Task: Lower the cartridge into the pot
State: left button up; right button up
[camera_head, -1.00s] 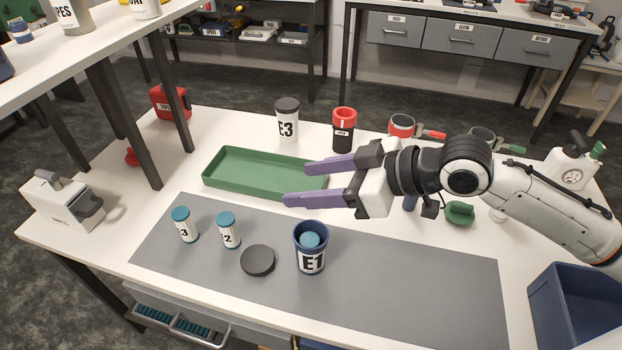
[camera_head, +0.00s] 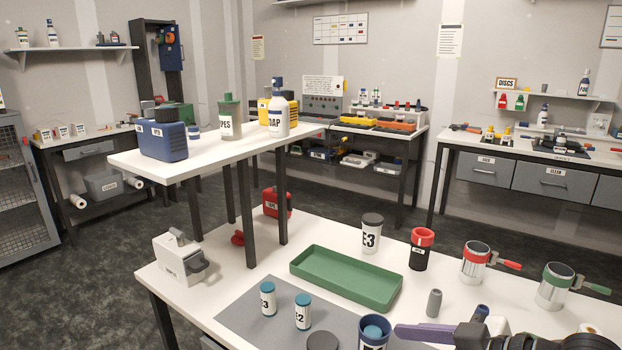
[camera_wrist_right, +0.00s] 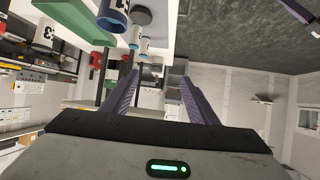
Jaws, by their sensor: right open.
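The blue pot E1 (camera_head: 362,338) stands at the lower edge of the head view, its base cut off. A cartridge with a teal top (camera_head: 373,331) is inside the pot, its top within the rim. My right gripper (camera_head: 425,333) is open at the lower right, just right of the pot and apart from the cartridge. In the right wrist view, the jaws (camera_wrist_right: 160,78) are spread with nothing between them. Teal-capped cartridges 3 (camera_head: 268,299) and 2 (camera_head: 302,312) stand upright on the grey mat (camera_head: 250,318). At the wrist view's upper right, a purple finger (camera_wrist_right: 298,10) looks like my left gripper's.
A green tray (camera_head: 345,279) lies behind the mat. Pot E3 (camera_head: 372,233), a black-and-red pot (camera_head: 421,249) and two handled cups (camera_head: 474,262) stand beyond it. A black lid (camera_head: 322,341) lies left of E1. A raised shelf (camera_head: 215,152) stands at the back left.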

jog(key=s+a+f+m+g+h, duration=0.1)
jog(key=s+f, duration=0.2)
jog(key=f, duration=0.2)
jog(key=s+f+m+h, duration=0.1)
jog(key=s+f+h, duration=0.15)
jog(key=f, duration=0.35)
jog(key=s+d+f+m+g+h, duration=0.25)
jog(key=s+d+f, duration=0.25)
jog(key=s, duration=0.3)
jog(key=s+d+f+m+g+h, duration=0.25)
jog(key=s+d+f, duration=0.2)
jog(key=s, duration=0.35)
pick_arm(q)
jog(key=shift+w+r, duration=0.15)
jog(key=shift+w, duration=0.5)
jog(key=shift+w+r, duration=0.15)
jog(key=shift+w, duration=0.45)
pick_arm(e)
jog(key=w+a+f+t+y, duration=0.1)
jog(key=w+a+f+t, duration=0.1)
jog(key=f, duration=0.4)
jog(key=w+a+f+t+y, duration=0.1)
jog(key=w+a+f+t, duration=0.1)
jog(key=f, duration=0.4)
jog(key=shift+a+f+m+t, duration=0.25)
jog(key=shift+a+t, duration=0.45)
jog(key=shift+t, duration=0.4)
